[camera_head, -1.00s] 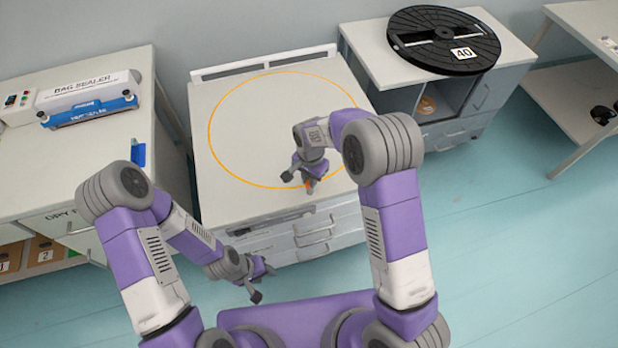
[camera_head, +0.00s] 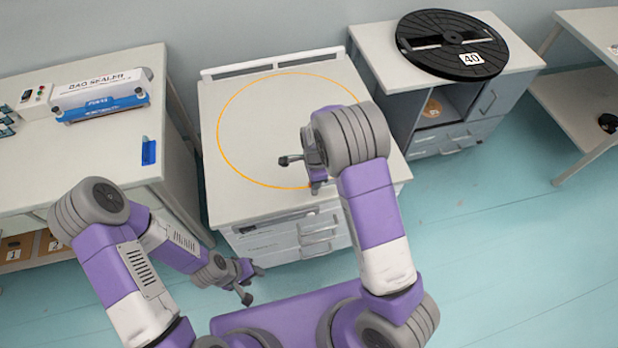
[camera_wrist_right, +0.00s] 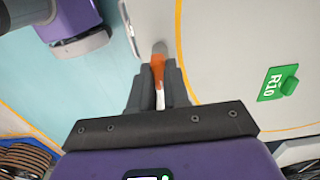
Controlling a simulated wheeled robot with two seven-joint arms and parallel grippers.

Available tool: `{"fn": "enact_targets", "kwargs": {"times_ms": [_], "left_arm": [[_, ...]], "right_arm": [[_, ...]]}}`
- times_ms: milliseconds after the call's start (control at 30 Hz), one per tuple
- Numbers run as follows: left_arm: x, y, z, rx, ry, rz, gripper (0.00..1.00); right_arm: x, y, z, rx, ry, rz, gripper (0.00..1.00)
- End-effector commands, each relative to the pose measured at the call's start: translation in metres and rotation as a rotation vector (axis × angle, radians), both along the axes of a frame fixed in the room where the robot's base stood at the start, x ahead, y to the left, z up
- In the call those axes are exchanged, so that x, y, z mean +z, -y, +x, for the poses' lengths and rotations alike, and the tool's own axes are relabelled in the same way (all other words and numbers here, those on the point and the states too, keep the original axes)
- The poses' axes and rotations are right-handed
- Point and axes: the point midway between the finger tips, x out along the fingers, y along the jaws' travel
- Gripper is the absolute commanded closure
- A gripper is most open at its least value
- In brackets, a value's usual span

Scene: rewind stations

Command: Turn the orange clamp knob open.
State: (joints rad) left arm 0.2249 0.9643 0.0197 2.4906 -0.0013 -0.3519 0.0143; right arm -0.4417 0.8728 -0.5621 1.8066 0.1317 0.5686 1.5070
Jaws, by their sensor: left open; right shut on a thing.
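The orange clamp knob (camera_wrist_right: 158,68) shows in the right wrist view as a narrow orange piece with a grey end, at the table's edge. My right gripper (camera_wrist_right: 160,88) is shut on it, with one finger on each side. In the head view my right gripper (camera_head: 318,186) is at the front edge of the middle table (camera_head: 240,205), and my wrist hides the knob there. My left gripper (camera_head: 246,284) is open and empty, low in front of the table and away from the knob.
An orange ring line (camera_head: 219,125) marks the clear tabletop. A black reel (camera_head: 430,62) marked 40 sits on the right cabinet. A bag sealer (camera_head: 100,92) stands on the left bench. The floor at right is free.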

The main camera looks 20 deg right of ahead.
Motion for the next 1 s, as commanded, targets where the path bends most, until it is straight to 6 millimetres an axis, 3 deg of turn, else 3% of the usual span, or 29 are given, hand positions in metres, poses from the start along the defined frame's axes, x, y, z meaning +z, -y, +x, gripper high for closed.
{"fn": "enact_targets", "kwargs": {"times_ms": [533,567,700,1000], "left_arm": [[0.0014,0.0000,0.0000,0.000,0.000,0.000,0.57],[0.0014,0.0000,0.0000,0.000,0.000,0.000,0.57],[0.0014,0.0000,0.0000,0.000,0.000,0.000,0.57],[0.0018,0.0001,0.0000,0.000,0.000,0.000,0.57]], "right_arm": [[-0.0001,0.0017,-0.0006,-0.029,0.000,0.002,1.00],[-0.0001,0.0016,-0.0006,-0.029,0.000,0.002,0.80],[-0.0001,0.0018,-0.0007,-0.028,0.000,0.001,0.58],[0.0015,0.0020,-0.0006,-0.026,0.000,0.001,0.58]]}}
